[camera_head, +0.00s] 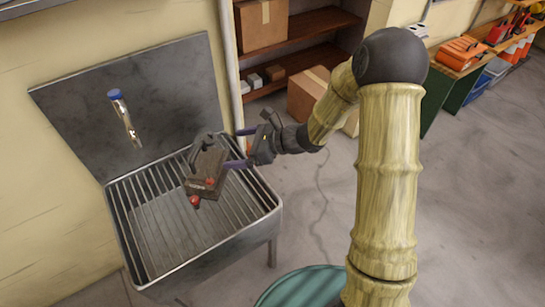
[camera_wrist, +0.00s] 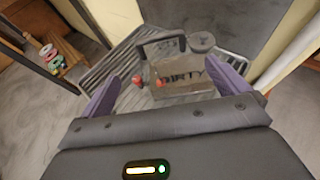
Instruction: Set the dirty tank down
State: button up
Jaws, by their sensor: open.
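The dirty tank (camera_head: 205,173) is a dark grey-brown box with a handle, a round cap and red fittings. It is over the slatted rack of the metal sink (camera_head: 222,249), near the rack's back right part. In the wrist view the tank (camera_wrist: 186,88) shows the word DIRTY on its face. My gripper (camera_head: 231,149) is open, with its purple fingers pointing at the tank's right side. In the wrist view my gripper (camera_wrist: 174,62) has one finger on each side of the tank, with gaps visible. Contact between the tank's underside and the rack is hard to see.
A tap with a blue top (camera_head: 122,112) is on the sink's backsplash (camera_head: 70,100). Shelves with cardboard boxes (camera_head: 262,24) stand behind. A bench with orange items (camera_head: 462,52) is at the far right. The rack's front left part and the floor to the right are clear.

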jog(key=s+d+f+n+g+h, duration=0.1)
jog(key=s+d+n+g+h, duration=0.2)
jog(key=s+d+n+h, duration=0.6)
jog(key=s+d+r+n+t+h, duration=0.2)
jog(key=s+d+n, duration=0.5)
jog(key=d+n, duration=0.4)
jog(key=shift+s+d+r+n+t+h, duration=0.3)
jog(key=shift+d+r+h, duration=0.5)
jog(key=shift+h, duration=0.2)
